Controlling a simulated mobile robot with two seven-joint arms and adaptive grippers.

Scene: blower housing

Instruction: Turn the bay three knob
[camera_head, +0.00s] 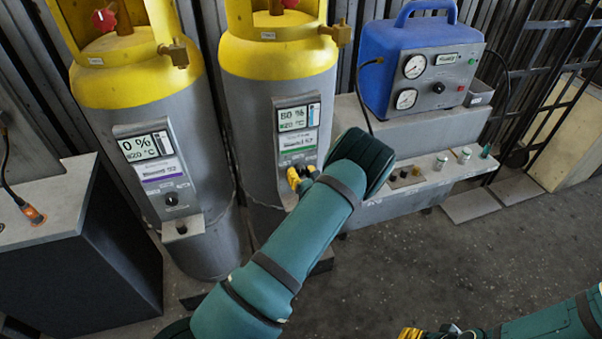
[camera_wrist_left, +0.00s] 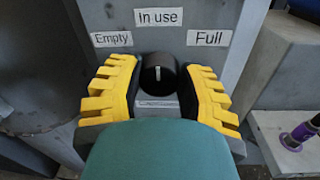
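The black knob (camera_wrist_left: 158,72) shows in the left wrist view on a grey panel below the labels Empty, In use and Full. Its white mark points up, toward In use. My left gripper (camera_wrist_left: 161,80) is open, with one yellow finger on each side of the knob and small gaps between. In the head view my left gripper (camera_head: 300,181) is at the lower panel of the cylinder reading 80 % (camera_head: 276,75), and hides that knob. No bay number is readable. My right gripper (camera_head: 428,333) is partly in view at the bottom edge; its fingers are unclear.
A second yellow-topped cylinder reading 0 % (camera_head: 148,95) stands at the left with its own black knob (camera_head: 171,198). A blue machine with gauges (camera_head: 415,60) sits on a grey bench (camera_head: 445,127) at the right. The floor in front is clear.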

